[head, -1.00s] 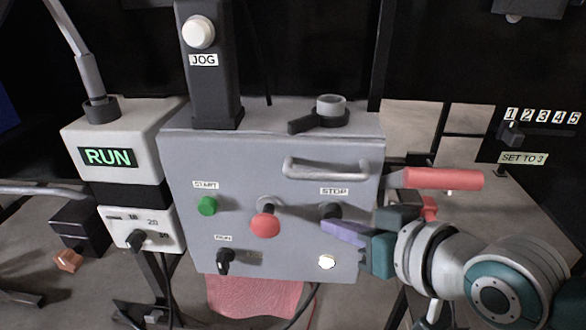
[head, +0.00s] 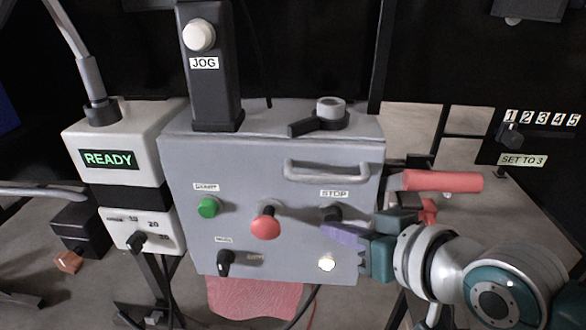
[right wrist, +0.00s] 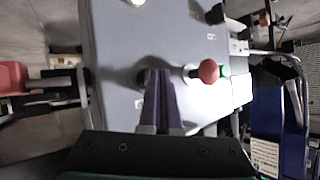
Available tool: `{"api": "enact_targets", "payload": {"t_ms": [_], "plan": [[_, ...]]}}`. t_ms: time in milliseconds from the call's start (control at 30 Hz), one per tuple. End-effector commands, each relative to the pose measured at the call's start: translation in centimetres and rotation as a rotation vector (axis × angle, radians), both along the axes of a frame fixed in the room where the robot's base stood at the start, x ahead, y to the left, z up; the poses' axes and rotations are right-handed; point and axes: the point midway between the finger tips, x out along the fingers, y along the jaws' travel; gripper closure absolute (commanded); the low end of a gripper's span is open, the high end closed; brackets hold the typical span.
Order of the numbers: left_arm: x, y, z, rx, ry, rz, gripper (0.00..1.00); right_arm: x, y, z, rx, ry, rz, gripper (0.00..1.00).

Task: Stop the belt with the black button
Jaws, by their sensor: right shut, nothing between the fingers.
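The grey control box (head: 205,155) fills the middle of the head view. Its black button (head: 333,213) sits under the STOP label (head: 334,194), partly covered by my right gripper (head: 326,230). That gripper is shut and empty, its purple fingertips just below and in front of the button. I cannot tell whether they touch it. In the right wrist view the shut fingers (right wrist: 159,76) point at the panel and hide most of the button. The display (head: 108,159) on the white unit reads READY. My left gripper is not in view.
A red mushroom knob (head: 265,226) and a green START button (head: 208,207) are left of the fingers. A lit white button (head: 327,264) is below. A handle (head: 326,172) juts out above, and a red lever (head: 442,181) is to the right.

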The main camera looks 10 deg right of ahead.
Motion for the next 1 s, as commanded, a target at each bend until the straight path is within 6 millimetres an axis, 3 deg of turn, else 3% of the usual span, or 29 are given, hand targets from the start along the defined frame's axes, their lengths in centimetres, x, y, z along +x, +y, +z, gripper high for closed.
{"api": "enact_targets", "payload": {"t_ms": [133, 567, 1000], "plan": [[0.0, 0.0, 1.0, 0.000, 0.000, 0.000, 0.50, -0.8, 0.3, 0.3, 0.000, -0.001, 0.000, 1.00], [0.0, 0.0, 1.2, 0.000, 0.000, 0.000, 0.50, -1.3, 0.4, 0.2, 0.000, 0.000, 0.000, 1.00], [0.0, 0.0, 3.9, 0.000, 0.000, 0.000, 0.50, -5.3, 1.5, 0.3, 0.001, 0.001, 0.000, 1.00]]}}
